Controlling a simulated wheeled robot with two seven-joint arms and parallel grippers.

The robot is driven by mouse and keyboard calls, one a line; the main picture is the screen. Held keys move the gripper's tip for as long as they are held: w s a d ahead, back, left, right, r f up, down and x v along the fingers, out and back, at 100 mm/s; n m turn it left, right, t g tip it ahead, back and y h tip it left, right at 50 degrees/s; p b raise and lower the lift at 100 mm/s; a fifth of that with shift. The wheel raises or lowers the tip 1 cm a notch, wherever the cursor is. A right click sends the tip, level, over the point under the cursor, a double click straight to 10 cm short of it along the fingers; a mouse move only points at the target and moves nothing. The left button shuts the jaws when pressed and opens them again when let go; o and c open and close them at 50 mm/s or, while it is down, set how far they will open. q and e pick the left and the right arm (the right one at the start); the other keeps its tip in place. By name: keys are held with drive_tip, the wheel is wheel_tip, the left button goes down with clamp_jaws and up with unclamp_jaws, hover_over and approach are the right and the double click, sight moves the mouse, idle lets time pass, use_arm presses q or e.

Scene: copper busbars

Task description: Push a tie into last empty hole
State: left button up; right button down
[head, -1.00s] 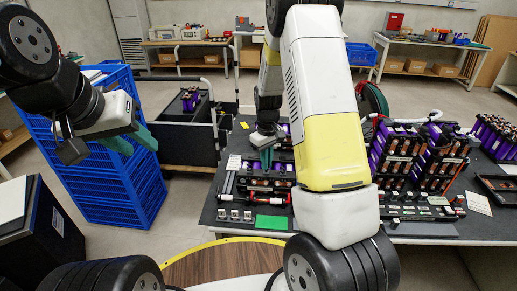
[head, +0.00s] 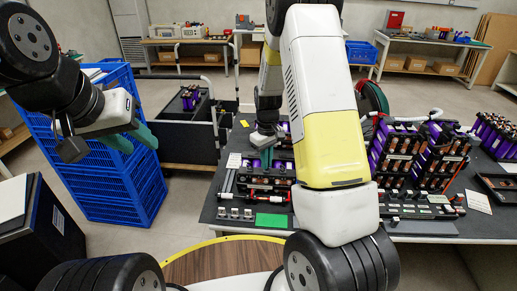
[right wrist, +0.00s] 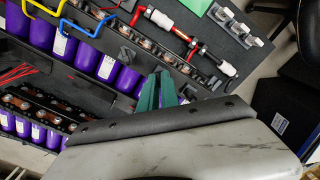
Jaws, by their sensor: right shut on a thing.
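My right gripper (head: 267,157) points down at the battery module with purple cells and a row of copper pieces (head: 264,186) on the dark table. In the right wrist view its green fingers (right wrist: 158,88) are close together over the edge of the copper row (right wrist: 140,42). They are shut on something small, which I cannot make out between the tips. No tie can be told apart, and the holes are too small or hidden to see which is empty. My left gripper (head: 130,142) hangs at the left, away from the table, with its green fingers apart and empty.
Taller purple-cell modules (head: 420,155) stand at the table's right. A green sheet (head: 271,221) and small silver blocks (head: 236,213) lie at the front edge. A red-and-white tool (right wrist: 190,42) lies beside the module. Blue crates (head: 105,185) stand at the left.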

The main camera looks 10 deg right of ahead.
drive_tip(key=shift+f, duration=0.3)
idle(0.8)
drive_tip(key=c, duration=1.5)
unclamp_jaws()
drive_tip(key=shift+r, duration=3.9)
